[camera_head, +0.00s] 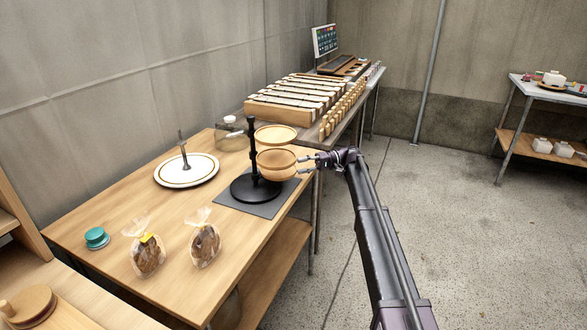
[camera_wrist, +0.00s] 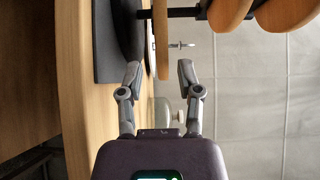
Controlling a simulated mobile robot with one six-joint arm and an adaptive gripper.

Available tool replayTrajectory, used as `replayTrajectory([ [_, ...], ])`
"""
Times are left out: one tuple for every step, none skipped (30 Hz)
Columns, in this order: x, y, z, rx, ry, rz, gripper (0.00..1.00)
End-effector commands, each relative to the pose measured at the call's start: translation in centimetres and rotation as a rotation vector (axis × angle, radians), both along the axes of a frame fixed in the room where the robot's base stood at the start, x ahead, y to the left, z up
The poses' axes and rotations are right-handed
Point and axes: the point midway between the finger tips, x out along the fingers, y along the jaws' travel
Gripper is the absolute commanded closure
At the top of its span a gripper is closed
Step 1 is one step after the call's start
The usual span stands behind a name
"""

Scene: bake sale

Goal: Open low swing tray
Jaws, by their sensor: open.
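The swing stand has a black post (camera_head: 252,150) on a round black base (camera_head: 247,189), with round wooden trays at different heights. The top tray (camera_head: 276,136) shows its flat upper face. The middle tray (camera_head: 276,157) and the low swing tray (camera_head: 279,174) sit close together beneath it, on the right of the post. My gripper (camera_head: 303,164) is at the right edge of the lower trays, fingers open. In the wrist view, turned sideways, the low tray (camera_wrist: 161,38) stands edge-on between the open fingers (camera_wrist: 159,66), with visible gaps on both sides. The other trays (camera_wrist: 226,12) are to the right.
The stand rests on a dark mat (camera_head: 228,201) at the wooden table's right edge. A white cake plate (camera_head: 170,178), a glass jar (camera_head: 232,138), bagged cookies (camera_head: 204,244) and a teal stack (camera_head: 96,238) share the table. Open floor (camera_head: 440,230) lies to the right.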

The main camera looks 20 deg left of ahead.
Motion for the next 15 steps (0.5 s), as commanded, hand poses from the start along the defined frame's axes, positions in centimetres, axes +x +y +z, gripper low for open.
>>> replayTrajectory([
  [0.7,-0.8,0.0,0.000,0.000,-0.002,0.54],
  [1.0,-1.2,0.0,0.000,0.000,-0.002,0.54],
  [1.4,-1.6,0.0,0.000,0.000,-0.001,0.54],
  [1.6,-2.0,0.0,0.000,0.000,-0.001,0.54],
  [1.9,-2.4,0.0,0.000,0.000,-0.001,0.54],
  [2.2,-2.9,0.0,0.000,0.000,0.000,0.54],
  [2.5,-3.2,0.0,0.000,0.000,0.000,0.54],
  [2.7,-3.5,0.0,0.000,0.000,0.000,0.54],
  [2.9,-3.9,0.0,0.000,0.000,-0.001,0.54],
  [3.1,-4.1,0.0,0.000,0.000,-0.002,0.54],
  [3.3,-4.4,0.0,0.000,0.000,-0.003,0.54],
  [3.5,-4.7,0.0,0.000,0.000,-0.004,0.54],
  [3.6,-4.9,0.0,0.000,0.000,-0.004,0.54],
  [3.7,-5.0,0.0,0.000,0.000,-0.004,0.54],
  [3.8,-5.2,0.0,0.000,0.000,-0.004,0.54],
])
